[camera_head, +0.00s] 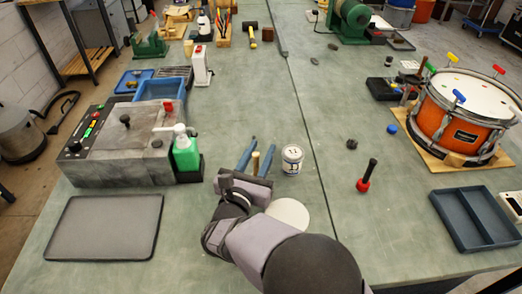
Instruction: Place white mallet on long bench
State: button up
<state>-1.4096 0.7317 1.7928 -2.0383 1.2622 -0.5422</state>
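My gripper (256,160) reaches over the green long bench (230,265). Its two blue-grey fingers are apart. A tan upright stick (255,163) shows between them, with small gaps on both sides. The stick's lower end is hidden behind the gripper body, and I cannot tell whether it belongs to the white mallet. No white mallet head is clearly visible. A flat white round thing (289,210) lies beside my arm, partly covered by it. A mallet with a red head and black handle (367,175) stands head down on the bench, right of the gripper.
A white tin (292,159) stands close right of the fingers. A green bottle (186,150) and grey machine (120,165) stand left, with a grey tray (105,228) in front. An orange drum (460,120) and a divided blue tray (475,218) are right. The bench centre behind is clear.

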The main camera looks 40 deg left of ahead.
jog(key=b+v, duration=0.1)
jog(key=v, duration=1)
jog(key=shift+s+d+f, duration=0.1)
jog(key=shift+s, duration=0.15)
